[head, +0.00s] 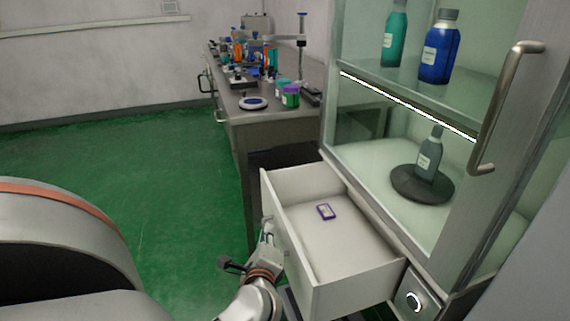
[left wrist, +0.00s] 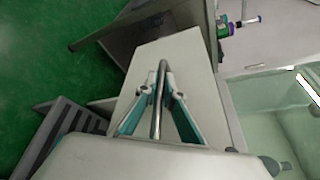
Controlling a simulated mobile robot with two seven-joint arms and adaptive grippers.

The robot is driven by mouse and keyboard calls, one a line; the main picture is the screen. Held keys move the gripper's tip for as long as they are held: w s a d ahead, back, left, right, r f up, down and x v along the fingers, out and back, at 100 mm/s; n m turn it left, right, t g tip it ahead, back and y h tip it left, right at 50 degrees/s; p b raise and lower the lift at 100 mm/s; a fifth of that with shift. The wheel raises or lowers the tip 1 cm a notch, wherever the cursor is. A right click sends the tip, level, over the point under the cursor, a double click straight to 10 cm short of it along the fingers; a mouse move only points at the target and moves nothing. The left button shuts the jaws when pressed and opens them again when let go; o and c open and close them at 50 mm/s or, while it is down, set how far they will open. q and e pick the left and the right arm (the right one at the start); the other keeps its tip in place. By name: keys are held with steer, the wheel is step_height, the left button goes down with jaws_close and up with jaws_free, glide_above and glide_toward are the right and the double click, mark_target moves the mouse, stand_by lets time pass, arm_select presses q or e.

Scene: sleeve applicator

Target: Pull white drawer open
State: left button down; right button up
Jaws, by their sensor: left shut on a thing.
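The white drawer (head: 345,292) stands pulled out below the glass cabinet, its inside open to view. My left gripper (head: 268,228) is at the outer side of the drawer front, partly hidden by my own wrist. In the left wrist view, the left gripper (left wrist: 159,88) has its teal-padded fingers on either side of the metal bar handle (left wrist: 156,122) on the drawer's white front, and it is shut on this handle. My right gripper is not in view.
A glass cabinet (head: 378,140) with a long metal handle (head: 507,107) rises above the drawer. It holds a teal bottle, a blue bottle (head: 440,50) and a grey bottle on a dark disc. A cluttered metal bench (head: 270,122) stands behind. Green floor (head: 160,170) is clear at left.

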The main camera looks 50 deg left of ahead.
arm_select(q)
steer(key=s, duration=0.1)
steer(key=s+a, duration=0.1)
steer(key=shift+s, duration=0.35)
steer(key=c, duration=2.4)
jaws_free()
steer(key=shift+c, duration=0.2)
steer(key=v, duration=1.2)
steer(key=shift+a, duration=0.1)
